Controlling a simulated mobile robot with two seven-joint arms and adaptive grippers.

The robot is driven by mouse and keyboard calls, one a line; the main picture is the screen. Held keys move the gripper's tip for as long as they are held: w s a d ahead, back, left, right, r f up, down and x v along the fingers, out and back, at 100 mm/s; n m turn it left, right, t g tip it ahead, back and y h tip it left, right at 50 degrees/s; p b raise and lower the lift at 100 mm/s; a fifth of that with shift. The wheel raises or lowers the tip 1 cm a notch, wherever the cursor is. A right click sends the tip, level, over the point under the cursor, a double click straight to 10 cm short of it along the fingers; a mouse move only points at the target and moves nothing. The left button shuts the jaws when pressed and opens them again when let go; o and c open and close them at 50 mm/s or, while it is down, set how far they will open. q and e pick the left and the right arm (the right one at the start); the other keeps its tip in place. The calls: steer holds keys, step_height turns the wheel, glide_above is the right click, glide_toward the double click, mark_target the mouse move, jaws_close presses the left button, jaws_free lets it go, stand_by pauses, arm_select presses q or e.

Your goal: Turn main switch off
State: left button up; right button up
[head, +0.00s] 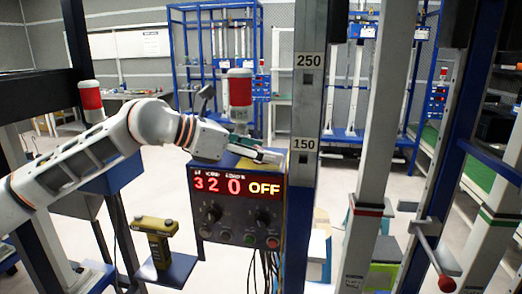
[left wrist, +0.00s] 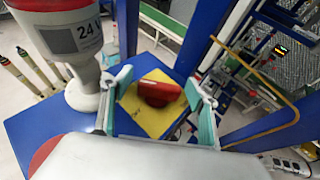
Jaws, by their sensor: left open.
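The main switch is a red rotary knob (left wrist: 160,90) on a yellow plate (left wrist: 145,118), seen in the left wrist view on the blue top of a control box (head: 232,246). In the head view the switch is hidden behind my gripper. The box front shows a red "320" and a yellow "OFF". My left gripper (head: 262,154) is above the box top. In the left wrist view its two fingers (left wrist: 160,98) stand open on either side of the red knob, with visible gaps. I cannot tell its exact height over the knob. My right gripper is not in view.
A red and white signal lamp (head: 240,95) stands on the box top close behind my gripper; it also shows in the left wrist view (left wrist: 72,40). A grey post (head: 305,120) marked 250 and 150 rises just right. A yellow device (head: 157,240) sits lower left.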

arm_select(q)
steer(key=c, duration=1.1)
